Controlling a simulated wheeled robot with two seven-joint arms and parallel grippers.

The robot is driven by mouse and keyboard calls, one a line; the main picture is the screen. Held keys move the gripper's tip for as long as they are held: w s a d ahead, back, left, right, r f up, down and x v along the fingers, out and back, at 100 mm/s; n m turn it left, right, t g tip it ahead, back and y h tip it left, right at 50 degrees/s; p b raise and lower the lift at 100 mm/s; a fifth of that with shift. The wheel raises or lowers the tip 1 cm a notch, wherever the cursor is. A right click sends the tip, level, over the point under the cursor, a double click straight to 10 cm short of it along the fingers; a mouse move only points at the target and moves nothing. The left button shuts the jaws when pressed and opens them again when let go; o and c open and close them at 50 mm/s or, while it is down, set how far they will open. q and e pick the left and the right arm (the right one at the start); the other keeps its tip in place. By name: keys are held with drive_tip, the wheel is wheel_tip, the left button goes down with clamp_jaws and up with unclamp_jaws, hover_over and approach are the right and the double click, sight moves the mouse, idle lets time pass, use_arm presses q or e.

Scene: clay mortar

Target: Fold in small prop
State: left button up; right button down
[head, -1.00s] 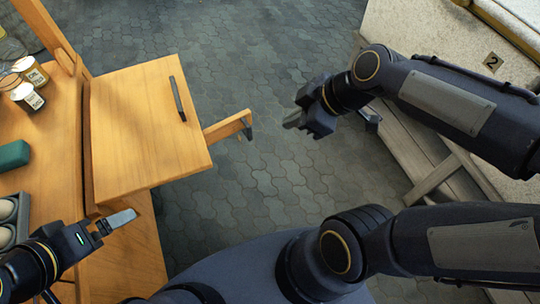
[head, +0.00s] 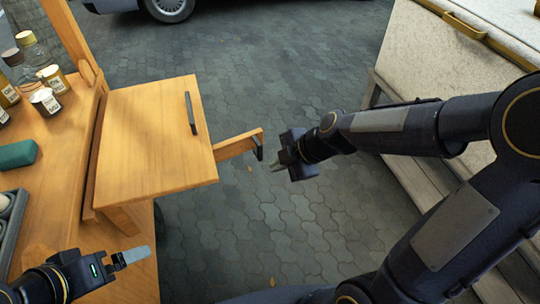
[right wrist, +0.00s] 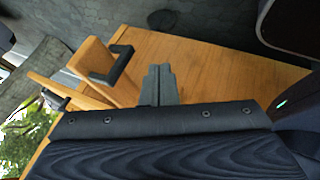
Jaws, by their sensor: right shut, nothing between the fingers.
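The small prop (head: 236,145) is a wooden bar standing out from the right side of a wooden leaf (head: 155,140), with a dark metal piece at its end. The leaf lies raised and roughly flat, with a dark handle on top. My right gripper (head: 276,166) is shut and empty, just right of and below the prop's end in the head view, apart from it. In the right wrist view, the prop (right wrist: 104,68) is left of my right fingertips (right wrist: 158,82). My left gripper (head: 134,257) is below the leaf's near edge; its finger gap is hidden.
Bottles and jars (head: 45,100), a green block (head: 17,154) and a grey tray (head: 8,232) are on the wooden worktop at left. A pale chest (head: 455,60) stands at right. Paved floor (head: 270,80) lies open between. A vehicle (head: 165,8) is at the top.

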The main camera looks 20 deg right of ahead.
drive_tip(key=w, duration=0.2)
drive_tip(key=w+a+p, duration=0.1)
drive_tip(key=w, duration=0.1)
drive_tip(key=shift+f, duration=0.15)
